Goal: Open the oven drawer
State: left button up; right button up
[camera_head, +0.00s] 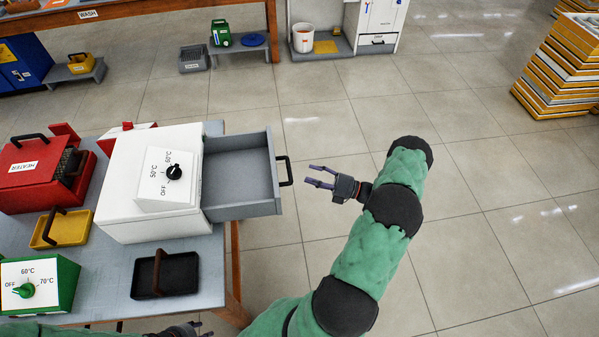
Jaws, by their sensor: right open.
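The white oven (125,190) stands on the table, with a dial panel marked 50°C and OFF on its top. Its grey drawer (238,208) is pulled out to the right and looks empty inside. The black drawer handle (285,170) is at the drawer's right end. My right gripper (318,177) is open and empty, a little to the right of the handle and apart from it. My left gripper (190,329) shows only partly at the bottom edge, and its jaws are not clear.
On the table (105,250) are a red heater (30,185), a yellow tray (60,232), a black tray (165,280) and a green dial box (45,288). Stacked yellow-edged trays (560,70) stand at the far right.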

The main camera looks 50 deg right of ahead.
jog(key=v, duration=0.3)
jog(key=shift+s+d+f, duration=0.1)
jog(key=shift+s, duration=0.1)
dwell(0.5)
